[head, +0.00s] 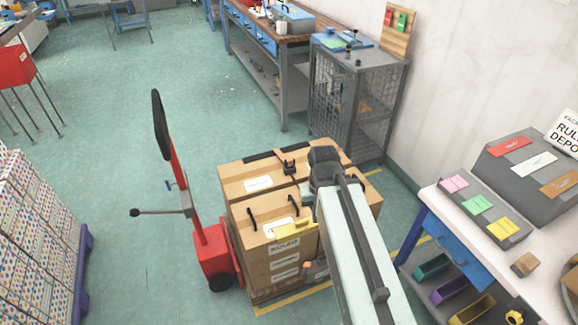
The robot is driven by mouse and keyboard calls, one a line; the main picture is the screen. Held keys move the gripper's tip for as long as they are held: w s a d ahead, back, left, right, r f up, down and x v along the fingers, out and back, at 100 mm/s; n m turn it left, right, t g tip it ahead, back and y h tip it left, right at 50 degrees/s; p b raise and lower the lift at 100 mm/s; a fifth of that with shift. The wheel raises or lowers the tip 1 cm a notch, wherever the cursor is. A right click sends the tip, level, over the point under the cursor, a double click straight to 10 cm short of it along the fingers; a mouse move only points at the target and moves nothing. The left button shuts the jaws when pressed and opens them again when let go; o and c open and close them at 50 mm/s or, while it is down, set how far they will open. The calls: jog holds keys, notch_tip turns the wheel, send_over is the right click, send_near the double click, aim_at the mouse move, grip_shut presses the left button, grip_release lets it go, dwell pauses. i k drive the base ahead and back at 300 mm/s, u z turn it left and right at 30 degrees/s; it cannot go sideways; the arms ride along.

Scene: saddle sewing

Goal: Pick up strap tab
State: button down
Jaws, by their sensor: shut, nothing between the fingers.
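No piece in the head view can be named for sure as the strap tab. A small brown block (525,264) lies on the white-topped bench (455,200) at the right and may be it, but it is too small to tell. My arm reaches up from the bottom middle, over the stacked cartons. The dark end of my arm, with my gripper (324,165), is above the cartons, left of the bench and well apart from the brown block. My gripper is shut and empty; its fingertips are hard to make out.
Stacked cartons (262,215) stand below my arm, beside a red pallet truck (214,255). The bench carries a grey tray of coloured cards (478,207) and a grey rack (528,170). A mesh cabinet (340,105) stands behind.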

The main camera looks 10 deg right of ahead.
aim_at(289, 163)
jog(key=u, duration=0.05)
jog(key=i, duration=1)
jog(key=z, duration=0.4)
jog(key=k, duration=1.95)
jog(key=u, duration=1)
jog(key=i, duration=1.8)
